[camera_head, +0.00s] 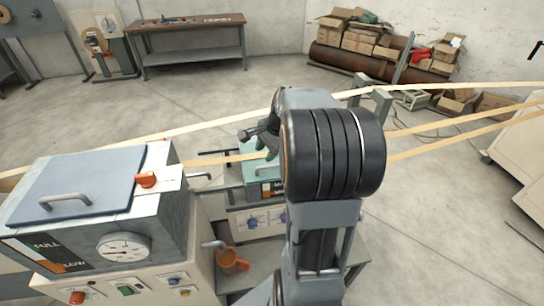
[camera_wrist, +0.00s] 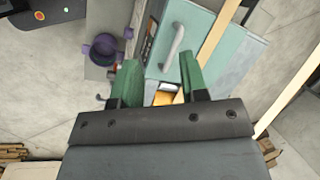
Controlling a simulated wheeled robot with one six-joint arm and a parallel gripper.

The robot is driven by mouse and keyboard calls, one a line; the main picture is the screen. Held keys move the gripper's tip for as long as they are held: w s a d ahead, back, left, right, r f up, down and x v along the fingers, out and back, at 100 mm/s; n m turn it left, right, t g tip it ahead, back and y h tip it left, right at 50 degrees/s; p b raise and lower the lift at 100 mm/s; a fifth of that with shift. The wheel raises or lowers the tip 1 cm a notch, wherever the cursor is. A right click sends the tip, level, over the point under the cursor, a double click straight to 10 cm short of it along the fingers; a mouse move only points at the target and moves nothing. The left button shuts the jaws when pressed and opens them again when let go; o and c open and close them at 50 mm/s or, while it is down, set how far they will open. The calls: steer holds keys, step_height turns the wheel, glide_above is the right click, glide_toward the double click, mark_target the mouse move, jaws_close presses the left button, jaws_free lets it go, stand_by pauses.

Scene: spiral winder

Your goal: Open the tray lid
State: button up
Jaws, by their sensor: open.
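A teal lid (camera_wrist: 200,28) with a pale bar handle (camera_wrist: 174,48) lies just beyond my fingertips in the wrist view. It appears flat and closed on a teal box; a small yellowish opening (camera_wrist: 168,94) shows between my fingers. In the head view the teal box (camera_head: 258,170) is partly hidden behind my arm. My gripper (camera_wrist: 158,76) has two green fingers spread apart with nothing held between them. The handle is ahead of the fingers, not in their grip. In the head view my gripper (camera_head: 266,140) is above the teal box, mostly hidden by my wrist.
A larger machine with a blue-grey lid (camera_head: 80,182), its own handle and a gauge (camera_head: 124,247) stands at left. Pale strips (camera_head: 440,125) run across the scene. An orange mug (camera_head: 231,262) sits on a low shelf. Open floor lies behind and at right.

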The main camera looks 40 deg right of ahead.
mark_target(270, 166)
steer(key=d+f+m+p, duration=0.1)
steer(key=d+m+p, duration=0.1)
steer(key=d+m, duration=0.55)
steer(key=shift+n+t+y, duration=0.4)
steer(key=shift+n, duration=0.45)
steer(key=x, duration=0.4)
steer(key=d+x, duration=0.1)
steer(key=x, duration=0.3)
steer(key=w+d+x, duration=0.1)
steer(key=x, duration=0.3)
steer(key=shift+s+f+p, duration=0.1)
steer(key=shift+p, duration=0.25)
steer(key=shift+w+a+f, duration=0.15)
steer(key=shift+w+f, duration=0.1)
steer(key=shift+f, duration=0.4)
steer(key=shift+c, duration=0.4)
jaws_close()
